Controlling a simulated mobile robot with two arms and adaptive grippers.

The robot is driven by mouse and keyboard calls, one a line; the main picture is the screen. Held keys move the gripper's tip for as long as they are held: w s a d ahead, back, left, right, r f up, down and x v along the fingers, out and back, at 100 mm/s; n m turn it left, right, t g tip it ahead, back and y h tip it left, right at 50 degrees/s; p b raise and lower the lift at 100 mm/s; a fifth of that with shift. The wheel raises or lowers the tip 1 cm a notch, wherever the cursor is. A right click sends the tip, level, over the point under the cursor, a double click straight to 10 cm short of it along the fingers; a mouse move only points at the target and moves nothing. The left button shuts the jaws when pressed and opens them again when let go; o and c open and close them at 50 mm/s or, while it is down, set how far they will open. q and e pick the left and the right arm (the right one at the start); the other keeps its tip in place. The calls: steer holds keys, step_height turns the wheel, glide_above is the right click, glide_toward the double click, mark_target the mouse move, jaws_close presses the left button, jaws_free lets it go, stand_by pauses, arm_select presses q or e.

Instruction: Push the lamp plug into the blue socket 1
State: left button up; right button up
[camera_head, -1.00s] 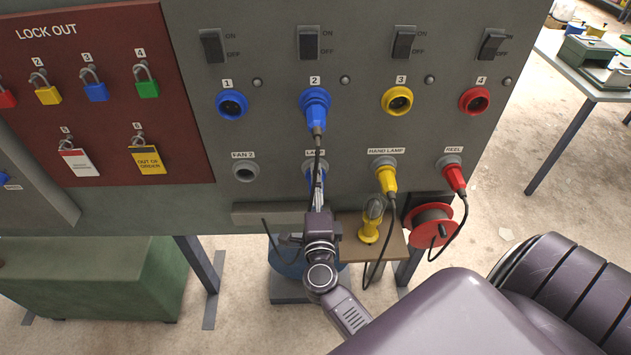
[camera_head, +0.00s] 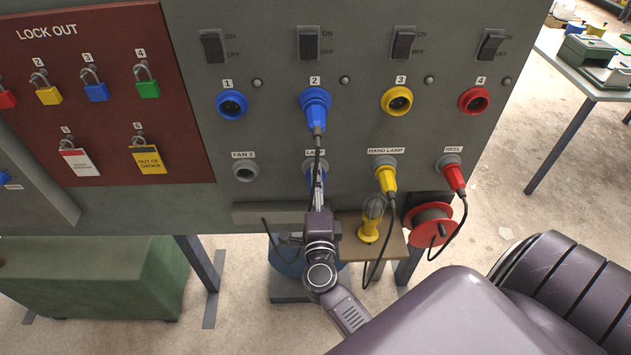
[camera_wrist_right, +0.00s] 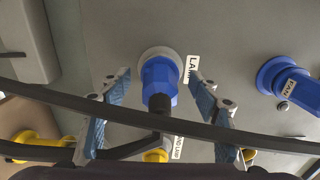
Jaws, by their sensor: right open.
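The blue lamp plug (camera_wrist_right: 158,82) sits in the holder under the LAMP label, in the lower row. In the head view the lamp plug (camera_head: 310,174) is mostly hidden behind my right gripper (camera_head: 318,190). In the wrist view my right gripper (camera_wrist_right: 160,80) is open, with one finger on each side of the plug and a visible gap on both sides. Blue socket 1 (camera_head: 231,104) is empty, up and to the left of the lamp plug. My left gripper is not in view.
A blue plug (camera_head: 316,117) labelled FAN fills socket 2, its black cable hanging down past my gripper. It also shows in the wrist view (camera_wrist_right: 290,82). The yellow hand lamp plug (camera_head: 387,179) and red reel plug (camera_head: 455,179) are to the right. The FAN 2 holder (camera_head: 245,172) is empty.

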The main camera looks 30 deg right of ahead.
stand_by(0.4)
jaws_close()
stand_by(0.4)
steer(key=shift+s+a, duration=0.2)
steer(key=shift+s, duration=0.05)
steer(key=shift+v, duration=2.7)
steer(key=shift+v, duration=2.5)
